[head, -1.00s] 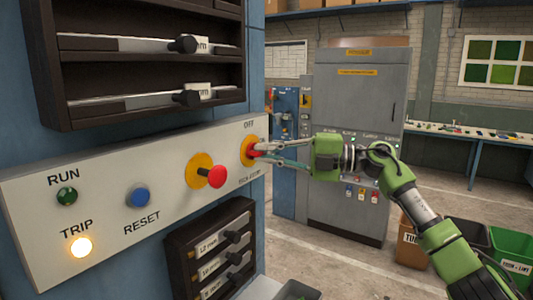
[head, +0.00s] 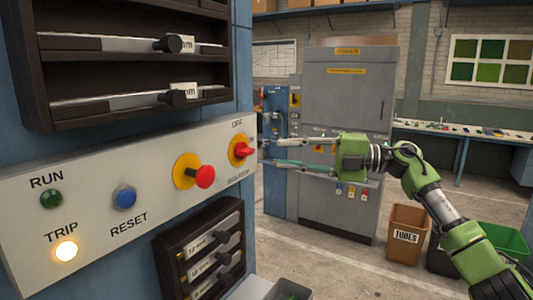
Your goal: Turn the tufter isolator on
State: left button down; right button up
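The isolator (head: 241,150) is a red rotary handle on a yellow plate, at the right end of the pale control panel (head: 100,175). Text above it seems to read OFF, and ISOLATOR is printed below. Its handle looks roughly sideways, but its exact setting is hard to read at this angle. My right gripper (head: 268,151) is just right of the isolator, with its two thin fingers pointing left at it. The fingers are apart, with a gap between them and nothing held. They appear clear of the handle. My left gripper is not in view.
A red mushroom button (head: 204,177) on yellow sits left of the isolator. The TRIP lamp (head: 66,251) glows; the green RUN lamp (head: 51,198) looks dark. A blue RESET button (head: 124,197) is between. Dark racks (head: 205,250) sit above and below the panel. A grey cabinet (head: 345,100) stands behind.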

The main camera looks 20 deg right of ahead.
jog(key=shift+v, duration=2.05)
